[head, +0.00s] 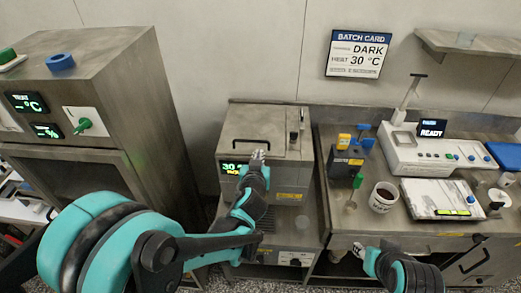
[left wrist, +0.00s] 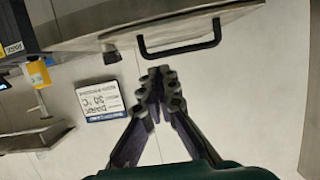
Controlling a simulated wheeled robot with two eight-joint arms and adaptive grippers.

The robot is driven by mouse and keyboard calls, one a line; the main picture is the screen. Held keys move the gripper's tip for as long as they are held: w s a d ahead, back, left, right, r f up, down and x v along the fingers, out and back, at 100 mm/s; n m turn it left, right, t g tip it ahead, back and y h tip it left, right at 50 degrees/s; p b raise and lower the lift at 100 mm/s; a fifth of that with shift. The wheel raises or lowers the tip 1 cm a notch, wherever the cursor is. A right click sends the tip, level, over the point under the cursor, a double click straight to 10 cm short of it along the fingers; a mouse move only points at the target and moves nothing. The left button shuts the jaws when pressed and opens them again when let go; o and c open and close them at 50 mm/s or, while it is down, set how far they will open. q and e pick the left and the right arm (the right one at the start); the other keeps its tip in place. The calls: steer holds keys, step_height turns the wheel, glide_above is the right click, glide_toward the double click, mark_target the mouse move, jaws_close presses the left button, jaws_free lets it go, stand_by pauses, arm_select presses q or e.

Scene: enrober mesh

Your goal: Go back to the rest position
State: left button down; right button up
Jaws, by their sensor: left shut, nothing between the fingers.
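My left gripper (head: 258,157) is in front of the steel melter unit (head: 225,145), near its lit display (head: 231,168). In the left wrist view its fingers (left wrist: 160,78) are together with nothing between them. The black lid handle (head: 266,142) of the unit shows just above the gripper in the head view, and also in the left wrist view (left wrist: 180,48); I cannot tell the exact gap. My right gripper (head: 362,249) is low at the front edge of the right-hand bench, with no object visible in it. Its finger state is unclear.
A steel cabinet (head: 150,85) with displays stands at left. The bench on the right holds a cup (head: 383,197), a scale (head: 440,198) and a white machine (head: 430,155) reading READY. A batch card (head: 358,54) reading DARK, 30 °C hangs on the wall.

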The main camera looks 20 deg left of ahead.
arm_select(q)
steer(key=shift+p+v, duration=0.35)
steer(key=shift+v, duration=1.9)
